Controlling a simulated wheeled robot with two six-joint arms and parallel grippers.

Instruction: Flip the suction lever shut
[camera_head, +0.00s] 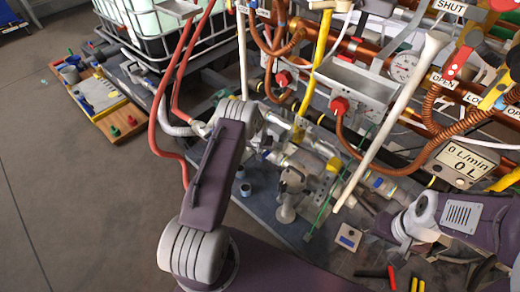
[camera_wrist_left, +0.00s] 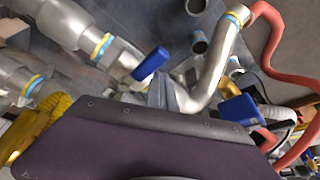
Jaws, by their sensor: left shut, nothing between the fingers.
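In the left wrist view, a blue lever (camera_wrist_left: 151,65) sits on a silver pipe fitting with a yellow and blue band. A second blue handle (camera_wrist_left: 240,109) is to the right, beside a bent silver pipe. I cannot tell from the picture which one is the suction lever. My left gripper (camera_wrist_left: 165,92) is shut and empty; its tips show just below the first blue lever, and I cannot tell whether they touch it. In the head view my left forearm hides much of that pipework. My right gripper (camera_head: 385,226) is at the lower right; its jaws are unclear.
A red hose (camera_head: 160,110) curves beside my left arm, and a red hose also shows in the wrist view (camera_wrist_left: 275,45). Copper pipes, a gauge (camera_head: 403,67) and a long pale rod (camera_head: 392,118) crowd the right. A caged tank (camera_head: 165,45) stands behind.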

